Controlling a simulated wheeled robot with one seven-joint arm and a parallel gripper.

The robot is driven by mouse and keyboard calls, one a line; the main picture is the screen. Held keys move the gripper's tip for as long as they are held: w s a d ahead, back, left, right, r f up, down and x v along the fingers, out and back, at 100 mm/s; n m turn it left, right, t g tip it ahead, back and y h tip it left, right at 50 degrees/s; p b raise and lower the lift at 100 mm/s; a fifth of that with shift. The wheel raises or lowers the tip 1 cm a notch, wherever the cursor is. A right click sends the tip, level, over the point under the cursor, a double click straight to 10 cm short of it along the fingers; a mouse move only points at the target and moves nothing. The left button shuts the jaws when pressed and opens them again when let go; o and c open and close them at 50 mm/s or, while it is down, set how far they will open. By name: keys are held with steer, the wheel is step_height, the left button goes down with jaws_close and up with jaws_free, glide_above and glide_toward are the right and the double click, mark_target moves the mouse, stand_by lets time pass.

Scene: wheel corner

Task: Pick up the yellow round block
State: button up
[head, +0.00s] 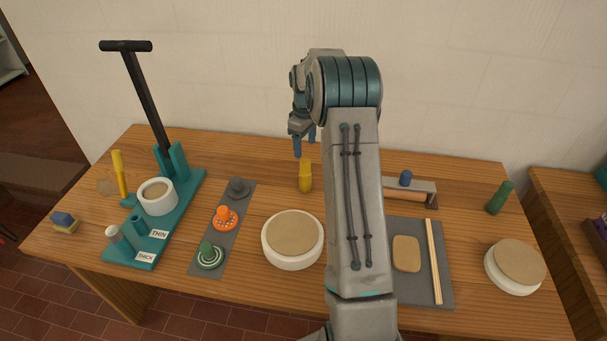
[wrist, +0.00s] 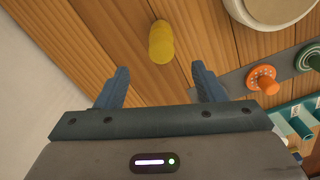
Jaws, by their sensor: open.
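The yellow round block (head: 305,177) stands upright on the wooden table, behind the round clay-topped disc in the head view. In the wrist view the yellow round block (wrist: 161,42) lies ahead of and between the fingertips, apart from both. My gripper (head: 304,146) hangs above and behind the block, its blue fingers pointing down. In the wrist view my gripper (wrist: 158,72) is open and empty, with a wide gap between the fingers.
A white disc with a clay top (head: 292,238) stands in front of the block. A grey strip with an orange stamp (head: 225,218) and others lies to the left. A teal stand (head: 178,215) is further left.

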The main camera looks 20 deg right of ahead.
mark_target(305, 170)
step_height(305, 170, down, 6)
steer(key=shift+r+p, duration=0.25)
steer(key=shift+p, duration=0.15)
steer(key=shift+s+f+p, duration=0.15)
steer(key=shift+f+p, duration=0.9)
steer(key=shift+f, duration=1.7)
steer(key=c, duration=1.1)
